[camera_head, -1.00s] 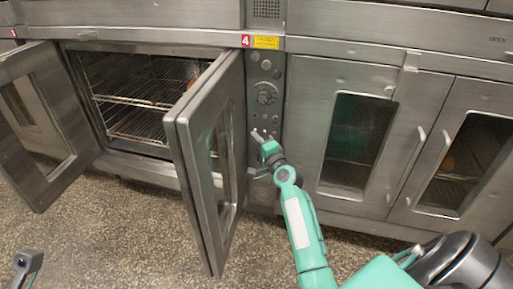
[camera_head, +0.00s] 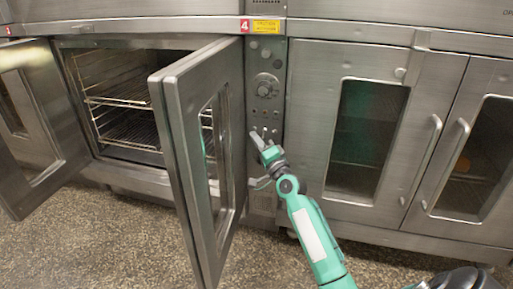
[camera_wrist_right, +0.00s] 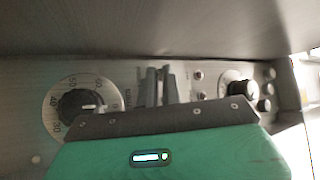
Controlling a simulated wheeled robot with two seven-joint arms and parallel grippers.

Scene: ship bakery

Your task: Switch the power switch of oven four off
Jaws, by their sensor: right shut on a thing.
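Oven four's control panel (camera_head: 265,85) stands between the open oven on the left and the closed oven on the right, below a red "4" label (camera_head: 245,26). My right gripper (camera_head: 256,137) is at the lower part of this panel. In the right wrist view its fingers (camera_wrist_right: 160,86) reach to the panel between a large numbered dial (camera_wrist_right: 82,106) and a smaller knob (camera_wrist_right: 238,86). They are closed on a small part there, which I take for the power switch; the fingers hide it, so its position cannot be told. My left gripper is out of view.
The open oven door (camera_head: 190,150) stands out just left of my right arm. Wire racks (camera_head: 130,100) show inside that oven. The oven on the right has its doors (camera_head: 365,140) closed. The speckled floor (camera_head: 90,245) in front is clear.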

